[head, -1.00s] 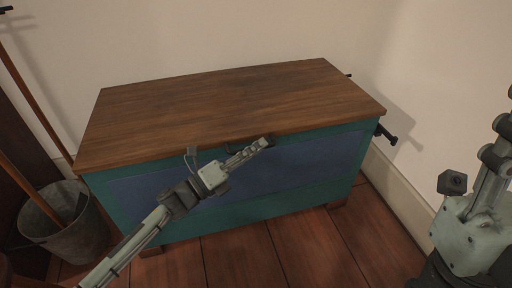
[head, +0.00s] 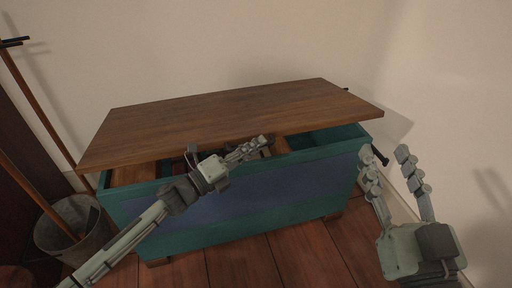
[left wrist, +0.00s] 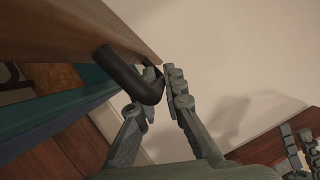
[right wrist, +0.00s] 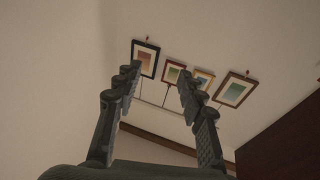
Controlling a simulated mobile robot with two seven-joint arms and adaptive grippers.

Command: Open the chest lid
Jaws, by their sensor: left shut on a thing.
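The chest (head: 240,195) is teal with a blue front panel and stands against the wall. Its brown wooden lid (head: 230,115) is raised partway at the front, with a gap showing the inside. My left gripper (head: 262,146) is at the lid's front edge. In the left wrist view its fingers (left wrist: 160,85) are shut on the dark lid handle (left wrist: 125,72), which is fixed to the lid's edge. My right gripper (head: 385,168) is open and empty, off the chest's right front corner; its spread fingers also show in the right wrist view (right wrist: 160,90).
A grey metal bucket (head: 90,240) with wooden poles (head: 35,115) stands left of the chest. A dark side handle (head: 380,156) sticks out at the chest's right end. Wooden floor (head: 290,250) lies in front. Framed pictures (right wrist: 237,90) hang on a wall.

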